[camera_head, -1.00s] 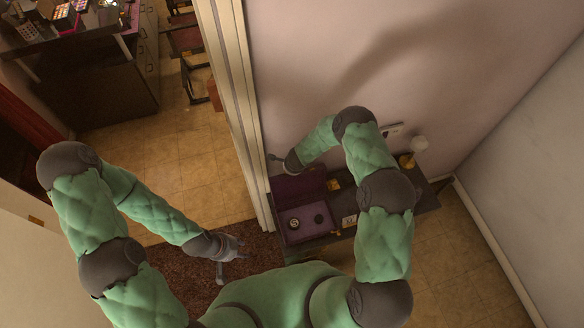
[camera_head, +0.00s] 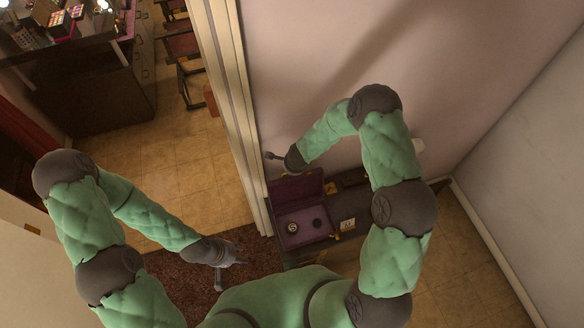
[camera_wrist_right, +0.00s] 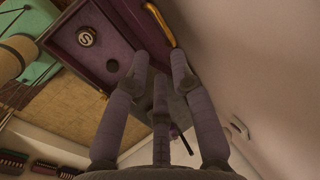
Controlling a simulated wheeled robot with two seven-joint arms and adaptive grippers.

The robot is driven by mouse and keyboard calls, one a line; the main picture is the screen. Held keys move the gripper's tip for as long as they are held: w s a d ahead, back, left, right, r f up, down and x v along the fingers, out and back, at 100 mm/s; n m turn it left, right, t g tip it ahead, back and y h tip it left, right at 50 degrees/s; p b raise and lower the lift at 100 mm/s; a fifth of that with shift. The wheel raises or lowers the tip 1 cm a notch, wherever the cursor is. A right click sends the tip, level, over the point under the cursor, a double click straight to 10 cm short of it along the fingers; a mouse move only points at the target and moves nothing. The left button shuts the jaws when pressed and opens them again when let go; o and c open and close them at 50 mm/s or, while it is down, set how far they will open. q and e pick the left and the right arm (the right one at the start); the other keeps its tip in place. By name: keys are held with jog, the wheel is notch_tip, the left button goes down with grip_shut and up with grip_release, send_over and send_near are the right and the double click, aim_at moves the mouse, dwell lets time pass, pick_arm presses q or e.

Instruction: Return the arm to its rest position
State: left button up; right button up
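My right arm (camera_head: 391,145) is raised and bent, with its forearm reaching left along the wall above a purple open case (camera_head: 287,241). My right gripper (camera_head: 273,157) is small in the head view. In the right wrist view its fingers (camera_wrist_right: 160,72) are spread apart with nothing seen held between them. My left arm (camera_head: 148,212) is bent at the left, and my left gripper (camera_head: 229,272) hangs over the dark rug with its fingers apart and empty.
A dark side table (camera_head: 349,181) stands against the wall, partly hidden by my right arm. The case holds two small round items, one marked "S" (camera_wrist_right: 86,37). A door frame (camera_head: 238,110) rises left of my right gripper. The tiled floor (camera_head: 190,170) is open.

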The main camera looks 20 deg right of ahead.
dwell(0.6)
jog(key=s+a+f+n+g+y, duration=0.2)
jog(key=s+n, duration=0.5)
jog(key=s, duration=0.7)
jog(key=s+a+f+n+g+y, duration=0.25)
jog(key=s+n, duration=0.45)
jog(key=s, duration=0.7)
notch_tip(320, 180, down, 30)
jog(key=w+a+n+b, duration=0.1)
jog(key=a+b, duration=0.1)
jog(key=b, duration=3)
jog(key=shift+w+r+h, duration=0.15)
jog(key=shift+r+h, duration=0.1)
jog(key=shift+h, duration=0.1)
jog(key=shift+t, duration=0.25)
